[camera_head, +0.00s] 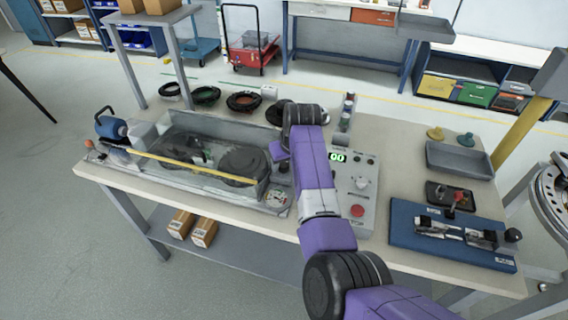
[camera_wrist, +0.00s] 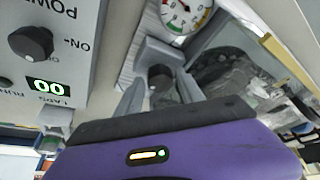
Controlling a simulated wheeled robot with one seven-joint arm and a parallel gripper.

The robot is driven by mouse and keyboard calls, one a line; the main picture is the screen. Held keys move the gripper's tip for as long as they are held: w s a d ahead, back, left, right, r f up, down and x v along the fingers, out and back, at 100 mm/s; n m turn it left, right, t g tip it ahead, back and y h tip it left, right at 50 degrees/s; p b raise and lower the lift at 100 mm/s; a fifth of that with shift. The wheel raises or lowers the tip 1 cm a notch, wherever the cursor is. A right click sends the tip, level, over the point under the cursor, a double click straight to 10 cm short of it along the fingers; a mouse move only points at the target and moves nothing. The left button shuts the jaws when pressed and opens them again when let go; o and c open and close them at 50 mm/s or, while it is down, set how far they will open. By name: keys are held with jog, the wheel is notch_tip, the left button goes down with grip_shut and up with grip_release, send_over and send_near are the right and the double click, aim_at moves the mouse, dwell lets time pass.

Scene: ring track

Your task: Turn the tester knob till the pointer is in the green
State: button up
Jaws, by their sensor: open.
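A small round gauge (camera_head: 278,200) with a white face sits at the right front corner of the clear-covered track unit. In the wrist view the gauge (camera_wrist: 183,14) is cut by the top edge and shows red and green marks; I cannot tell which zone the pointer is in. A dark knob (camera_wrist: 160,78) stands on the grey mount just below the gauge there. My gripper (camera_wrist: 160,92) is open, with one finger on each side of this knob; contact is not clear. In the head view my arm partly hides the knob area.
A blue fixture (camera_head: 452,237) and grey tray (camera_head: 460,160) lie farther right.

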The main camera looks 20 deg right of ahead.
jog(key=shift+w+f, duration=0.2)
jog(key=shift+f, duration=0.35)
grip_shut()
